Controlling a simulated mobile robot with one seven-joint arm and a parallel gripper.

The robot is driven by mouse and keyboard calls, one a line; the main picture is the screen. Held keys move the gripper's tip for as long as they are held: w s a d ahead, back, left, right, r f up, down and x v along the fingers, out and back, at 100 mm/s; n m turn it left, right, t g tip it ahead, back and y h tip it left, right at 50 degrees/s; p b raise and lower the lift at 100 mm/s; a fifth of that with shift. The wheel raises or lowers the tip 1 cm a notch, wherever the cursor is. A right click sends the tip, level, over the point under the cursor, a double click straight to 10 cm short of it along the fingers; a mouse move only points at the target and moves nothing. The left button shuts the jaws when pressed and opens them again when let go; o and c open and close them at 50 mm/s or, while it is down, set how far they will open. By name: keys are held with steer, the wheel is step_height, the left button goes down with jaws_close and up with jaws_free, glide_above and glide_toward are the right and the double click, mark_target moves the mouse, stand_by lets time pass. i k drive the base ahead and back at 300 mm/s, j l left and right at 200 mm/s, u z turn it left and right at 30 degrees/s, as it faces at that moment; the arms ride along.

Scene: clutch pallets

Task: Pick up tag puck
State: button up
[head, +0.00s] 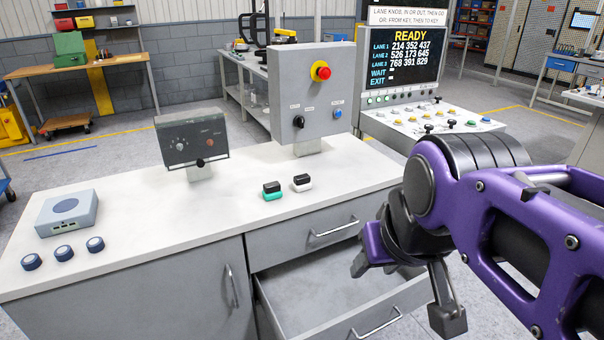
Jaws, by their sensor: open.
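Three round dark blue pucks with pale tops lie in a row on the counter at the front left: a left puck (31,262), a middle puck (63,252) and a right puck (95,244). They look alike, and I cannot tell any tag marking on them. My gripper (404,288) is open and empty at the right, in front of the counter and over the pulled-out drawer. It is far to the right of the pucks and touches none of them.
A grey-blue box (67,213) sits behind the pucks. A green block (272,191) and a white block (302,183), both black-topped, stand mid-counter. Behind are a dark knob panel (191,140) and a grey panel with a red button (312,95). The drawer (335,290) is open.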

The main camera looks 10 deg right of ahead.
mark_target(96, 243)
steer(key=u, duration=1.55)
steer(key=i+j+z, duration=0.1)
steer(key=z, duration=0.5)
steer(key=i+j+z, duration=0.25)
steer(key=j+z, duration=0.25)
steer(key=j, duration=0.2)
steer(key=i+j, duration=0.1)
steer(key=j, duration=0.25)
steer(key=i+j+z, duration=0.15)
steer(key=j, duration=0.2)
